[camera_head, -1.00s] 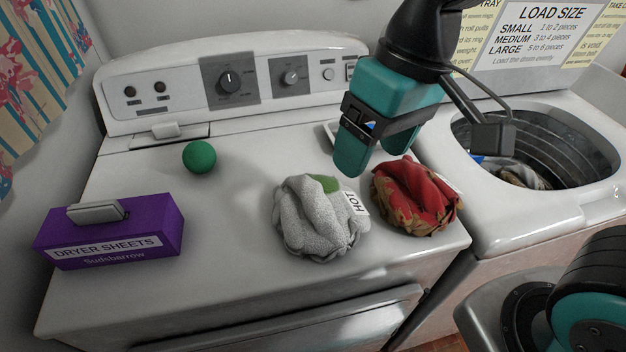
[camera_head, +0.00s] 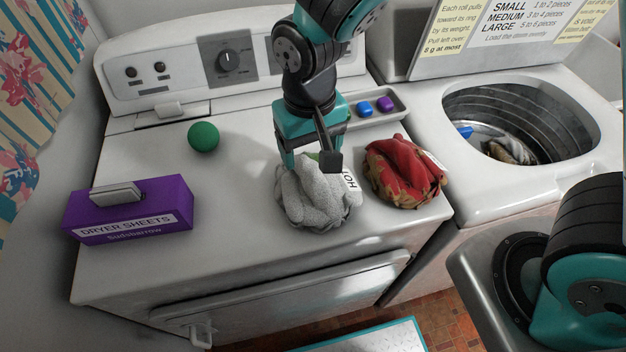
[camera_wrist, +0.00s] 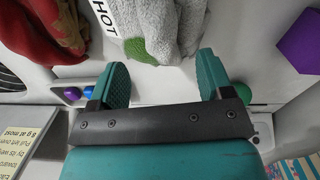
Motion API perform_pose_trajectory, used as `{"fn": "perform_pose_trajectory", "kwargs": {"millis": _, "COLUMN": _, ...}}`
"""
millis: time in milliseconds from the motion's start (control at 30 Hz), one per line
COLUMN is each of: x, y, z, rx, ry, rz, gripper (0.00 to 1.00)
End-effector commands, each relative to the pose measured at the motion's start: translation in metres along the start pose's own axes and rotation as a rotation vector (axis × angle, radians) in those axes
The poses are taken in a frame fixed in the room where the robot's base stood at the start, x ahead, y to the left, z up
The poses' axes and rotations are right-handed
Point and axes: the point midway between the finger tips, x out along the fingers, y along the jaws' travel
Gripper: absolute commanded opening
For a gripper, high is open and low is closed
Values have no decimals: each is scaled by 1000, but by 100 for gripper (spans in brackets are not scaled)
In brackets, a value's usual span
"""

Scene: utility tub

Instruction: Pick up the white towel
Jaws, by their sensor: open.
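The white towel (camera_head: 316,200) lies bunched on top of the dryer. A white tag reading HOT and a green patch show on it. My gripper (camera_head: 308,160) is directly above and behind the towel, pointing down, and hides its back edge. In the wrist view the towel (camera_wrist: 180,22) lies ahead of and between the two spread teal fingers of my gripper (camera_wrist: 160,78). The fingers are open with nothing held between them. I cannot tell whether a fingertip touches the cloth.
A red and brown cloth (camera_head: 402,172) lies close to the towel's right. A green ball (camera_head: 203,137) and a purple dryer sheets box (camera_head: 130,212) are to the left. A tray (camera_head: 392,112) with small pods is behind. The open washer tub (camera_head: 520,110) is at right.

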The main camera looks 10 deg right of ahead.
Motion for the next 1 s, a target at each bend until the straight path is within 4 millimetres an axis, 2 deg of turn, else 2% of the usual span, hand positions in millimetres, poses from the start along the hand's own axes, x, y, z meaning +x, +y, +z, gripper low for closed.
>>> {"fn": "perform_pose_trajectory", "kwargs": {"millis": 133, "x": 11, "y": 0, "z": 2, "rx": -1, "ry": -4, "rz": 2, "gripper": 73}}
{"fn": "perform_pose_trajectory", "kwargs": {"millis": 400, "x": 49, "y": -1, "z": 6, "rx": 0, "ry": -3, "rz": 1, "gripper": 73}}
{"fn": "perform_pose_trajectory", "kwargs": {"millis": 667, "x": 54, "y": -1, "z": 5, "rx": -1, "ry": 1, "rz": -1, "gripper": 73}}
{"fn": "perform_pose_trajectory", "kwargs": {"millis": 700, "x": 54, "y": -1, "z": 5, "rx": -1, "ry": 1, "rz": -1, "gripper": 71}}
{"fn": "perform_pose_trajectory", "kwargs": {"millis": 1000, "x": 54, "y": -1, "z": 5, "rx": 0, "ry": 0, "rz": 0, "gripper": 2}}
